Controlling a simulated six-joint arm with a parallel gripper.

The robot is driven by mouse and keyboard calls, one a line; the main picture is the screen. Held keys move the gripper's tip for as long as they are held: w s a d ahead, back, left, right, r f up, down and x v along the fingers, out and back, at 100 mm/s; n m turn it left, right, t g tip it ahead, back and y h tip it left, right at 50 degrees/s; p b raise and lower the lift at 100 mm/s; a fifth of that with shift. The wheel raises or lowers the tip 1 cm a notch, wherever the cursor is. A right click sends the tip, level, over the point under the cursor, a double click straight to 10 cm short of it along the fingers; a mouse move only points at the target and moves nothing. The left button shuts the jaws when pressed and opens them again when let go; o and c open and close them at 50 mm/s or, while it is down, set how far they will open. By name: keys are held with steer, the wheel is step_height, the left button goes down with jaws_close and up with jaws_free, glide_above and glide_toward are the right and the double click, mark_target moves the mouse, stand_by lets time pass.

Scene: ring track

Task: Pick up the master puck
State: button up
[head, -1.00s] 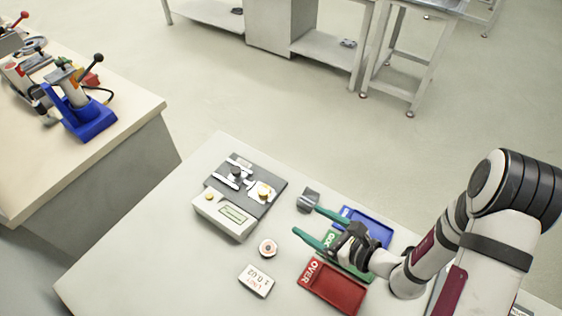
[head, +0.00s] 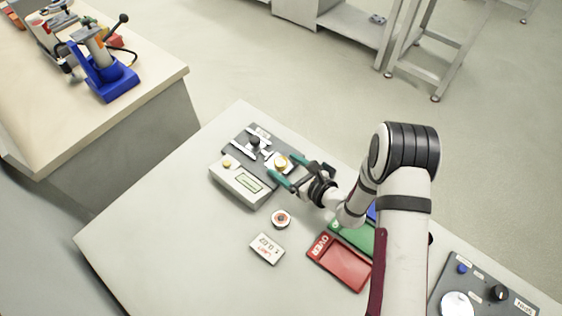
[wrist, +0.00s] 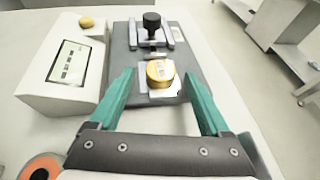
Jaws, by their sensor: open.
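A gold puck (head: 280,162) with a small label on top sits on a pale plate of the dark gauge fixture (head: 237,149); I take it for the master puck. In the wrist view the gold puck (wrist: 160,70) lies between the tips of my teal fingers. My gripper (head: 281,166) is open, one finger on each side of the puck with gaps visible; it also shows in the wrist view (wrist: 159,78). Its exact height over the puck is hard to tell. A second puck (head: 281,219) with an orange ring lies on the table.
A white readout box (head: 243,184) with a yellow button adjoins the fixture, and a black knob (wrist: 152,24) stands beyond the puck. A limit card (head: 267,248), a red OVER tray (head: 340,262) and a green tray (head: 352,237) are nearby. A dial panel (head: 480,290) lies lower right.

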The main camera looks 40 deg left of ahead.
jaws_close()
stand_by(0.3)
steer(key=shift+r, duration=0.15)
